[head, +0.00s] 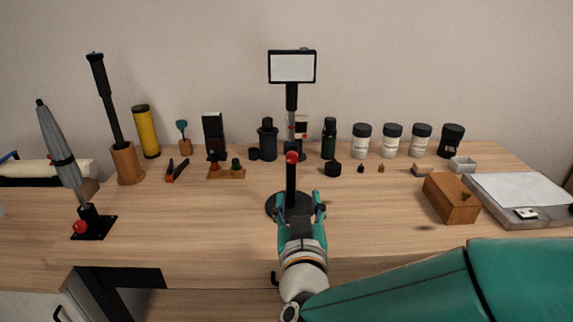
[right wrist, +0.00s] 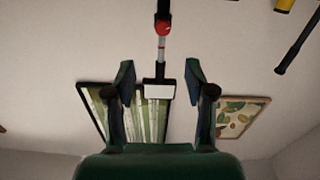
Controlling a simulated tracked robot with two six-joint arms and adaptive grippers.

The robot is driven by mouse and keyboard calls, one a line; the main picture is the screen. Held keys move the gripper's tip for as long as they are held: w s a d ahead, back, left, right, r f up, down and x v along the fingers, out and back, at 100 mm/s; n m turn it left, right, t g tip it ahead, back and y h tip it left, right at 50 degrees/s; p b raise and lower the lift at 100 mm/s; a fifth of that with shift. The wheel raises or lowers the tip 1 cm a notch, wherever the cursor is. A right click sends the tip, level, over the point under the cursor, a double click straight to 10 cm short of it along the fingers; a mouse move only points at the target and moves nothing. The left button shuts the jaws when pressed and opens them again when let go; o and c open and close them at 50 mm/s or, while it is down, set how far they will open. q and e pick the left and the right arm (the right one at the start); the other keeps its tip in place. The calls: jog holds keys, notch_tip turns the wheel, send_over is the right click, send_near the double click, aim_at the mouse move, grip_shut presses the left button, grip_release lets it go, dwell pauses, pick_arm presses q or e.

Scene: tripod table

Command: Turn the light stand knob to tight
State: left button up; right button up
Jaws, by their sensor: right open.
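The light stand (head: 291,180) stands upright on a round black base, with a white rectangular light panel (head: 292,67) on top. Its red knob (head: 292,157) sits partway up the black pole. My right gripper (head: 300,203) is open and empty, low in front of the pole, with the knob above its fingertips. In the right wrist view the open fingers (right wrist: 159,78) have the panel (right wrist: 159,91) in the gap between them, farther off. There the red knob (right wrist: 163,28) lies beyond the fingertips, apart from them. The knob's setting cannot be told. My left gripper is out of view.
A closed umbrella in a stand (head: 92,225) is at the left. Bottles and jars (head: 362,141) line the back. A wooden box (head: 450,199) and a grey tray (head: 540,217) are at the right. Bare tabletop (head: 190,215) lies left of the light stand.

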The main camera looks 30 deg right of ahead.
aim_at(292, 161)
jog(key=x, duration=1.5)
jog(key=shift+w+a, duration=0.1)
jog(key=shift+w, duration=0.35)
jog(key=shift+b, duration=0.3)
grip_shut()
